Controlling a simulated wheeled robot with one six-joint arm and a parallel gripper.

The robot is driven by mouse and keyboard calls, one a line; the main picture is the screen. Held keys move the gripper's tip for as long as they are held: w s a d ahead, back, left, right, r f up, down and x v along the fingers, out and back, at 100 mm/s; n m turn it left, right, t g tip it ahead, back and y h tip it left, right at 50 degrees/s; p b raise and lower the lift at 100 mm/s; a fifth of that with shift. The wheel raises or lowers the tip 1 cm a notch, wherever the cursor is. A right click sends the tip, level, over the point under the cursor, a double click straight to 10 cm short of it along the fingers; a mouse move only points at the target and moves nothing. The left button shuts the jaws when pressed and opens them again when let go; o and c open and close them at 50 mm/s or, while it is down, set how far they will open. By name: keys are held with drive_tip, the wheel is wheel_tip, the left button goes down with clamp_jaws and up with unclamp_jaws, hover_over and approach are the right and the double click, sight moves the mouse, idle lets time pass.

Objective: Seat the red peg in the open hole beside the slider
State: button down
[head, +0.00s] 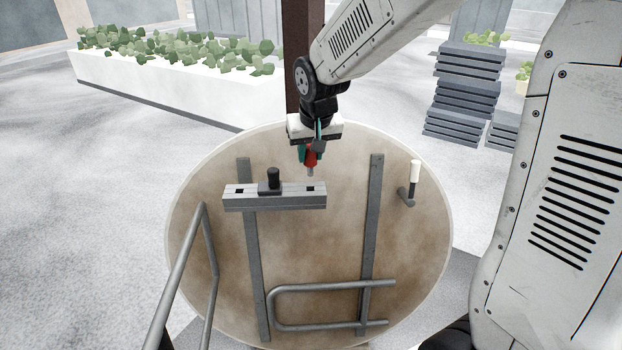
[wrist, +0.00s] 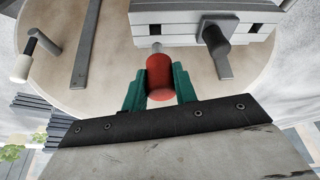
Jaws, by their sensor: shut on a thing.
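The red peg (head: 311,157) has a grey tip and points down, held above the right end of the grey block (head: 290,201). In the wrist view the peg (wrist: 160,80) sits between the green fingers of my gripper (wrist: 159,74), which is shut on it. The black slider (head: 269,181) stands on the middle of the block; its handle also shows in the wrist view (wrist: 217,52). A dark square hole (head: 311,188) lies right of the slider, below the peg tip and apart from it. Another dark hole (head: 239,190) lies left of the slider.
The block sits on a round tan panel (head: 335,240) with two grey strips and a bent grey rail (head: 320,287). A white-tipped lever (head: 414,172) stands at the right. A railing (head: 177,275) runs at the lower left.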

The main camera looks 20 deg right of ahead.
sight(311, 174)
drive_tip(key=shift+f, duration=0.1)
drive_tip(key=shift+f, duration=1.6)
drive_tip(key=shift+f, duration=1.8)
idle(1.5)
drive_tip(key=c, duration=1)
unclamp_jaws()
drive_tip(key=shift+c, duration=0.2)
drive_tip(key=shift+v, duration=3.95)
